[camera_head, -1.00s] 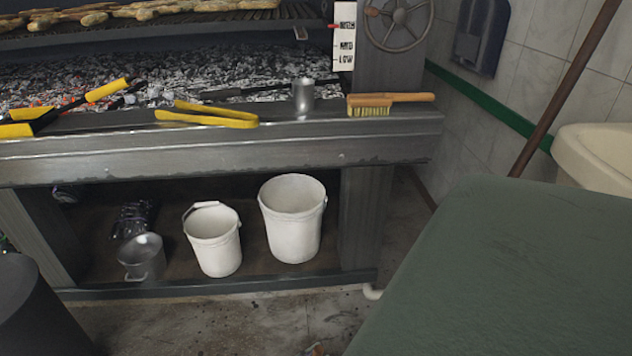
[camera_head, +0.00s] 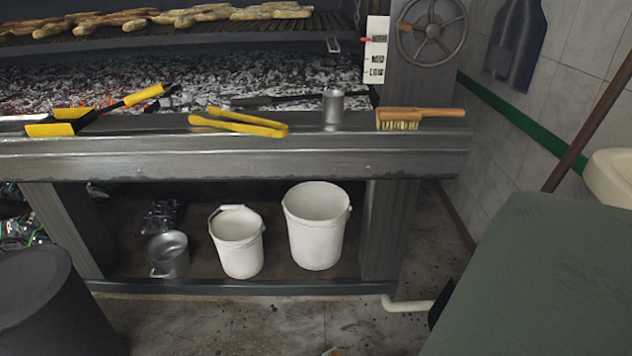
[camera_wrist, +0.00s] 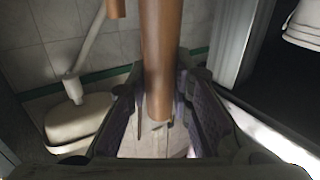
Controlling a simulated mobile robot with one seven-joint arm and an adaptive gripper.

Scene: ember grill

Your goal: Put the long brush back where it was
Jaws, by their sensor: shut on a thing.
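In the wrist view my gripper (camera_wrist: 165,125) is shut on a thick brown wooden handle (camera_wrist: 162,55), which I take to be the long brush. The handle runs up between the fingers and out of the top of the picture; its bristle end is not visible. In the head view a brown pole (camera_head: 592,120) slants in front of the tiled wall at the right. I cannot tell whether it is the held handle. My gripper does not show clearly in the head view.
A short wooden brush (camera_head: 420,118), yellow tongs (camera_head: 240,122) and a metal cup (camera_head: 333,106) lie or stand on the grill ledge. White buckets (camera_head: 317,225) stand below. A white basin (camera_head: 610,177) and a green surface (camera_head: 545,280) are at the right.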

